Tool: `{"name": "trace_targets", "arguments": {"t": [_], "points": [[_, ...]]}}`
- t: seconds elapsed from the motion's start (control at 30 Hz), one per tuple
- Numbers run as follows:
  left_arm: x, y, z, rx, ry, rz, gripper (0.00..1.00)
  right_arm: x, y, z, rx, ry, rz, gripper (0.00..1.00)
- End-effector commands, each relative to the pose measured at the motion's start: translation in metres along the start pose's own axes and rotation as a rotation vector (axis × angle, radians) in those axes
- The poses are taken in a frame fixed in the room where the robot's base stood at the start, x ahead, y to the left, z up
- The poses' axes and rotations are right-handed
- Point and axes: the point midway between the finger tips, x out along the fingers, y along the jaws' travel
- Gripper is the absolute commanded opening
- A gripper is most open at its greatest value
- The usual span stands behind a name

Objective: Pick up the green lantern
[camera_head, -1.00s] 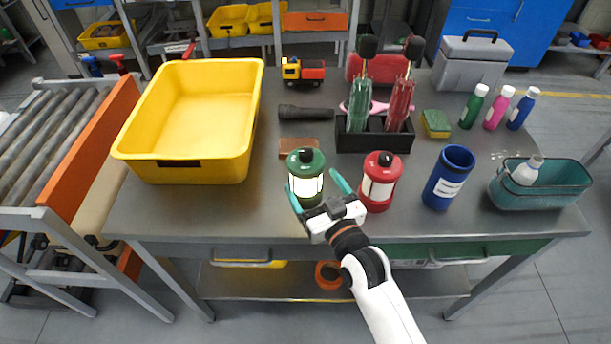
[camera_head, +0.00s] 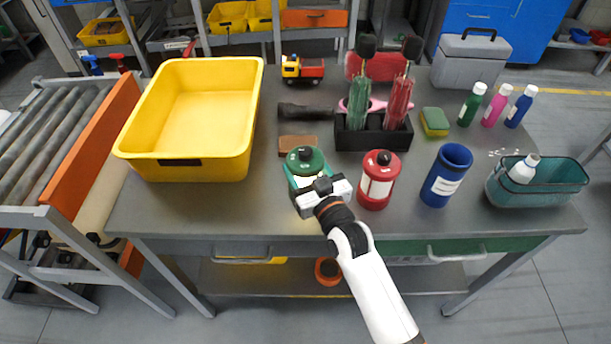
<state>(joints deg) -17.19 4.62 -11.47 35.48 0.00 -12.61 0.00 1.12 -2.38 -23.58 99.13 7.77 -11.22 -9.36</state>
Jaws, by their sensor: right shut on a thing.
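The green lantern (camera_head: 305,160) stands upright on the grey workbench, right of the yellow bin. My left gripper is not in view.
A red lantern (camera_head: 379,180) stands close to the right of my gripper, with a blue cylinder (camera_head: 446,175) beyond it. A brown block (camera_head: 298,142) lies just behind the green lantern. The large yellow bin (camera_head: 247,130) is at left; a teal basket (camera_head: 540,192) is at right.

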Motion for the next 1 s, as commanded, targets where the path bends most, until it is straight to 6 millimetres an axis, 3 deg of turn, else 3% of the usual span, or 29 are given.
{"name": "trace_targets", "arguments": {"t": [0.27, 0.7, 1.0], "points": [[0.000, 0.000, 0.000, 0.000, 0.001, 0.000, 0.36, 0.000, 0.000, 0.005, 0.000, -0.005, 0.000, 0.29], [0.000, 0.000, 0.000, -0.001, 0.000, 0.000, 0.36, 0.000, 0.000, 0.083, -0.001, -0.007, -0.001, 0.29], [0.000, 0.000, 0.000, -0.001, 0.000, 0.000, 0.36, 0.000, 0.000, 0.102, 0.001, -0.004, -0.001, 0.29]]}}
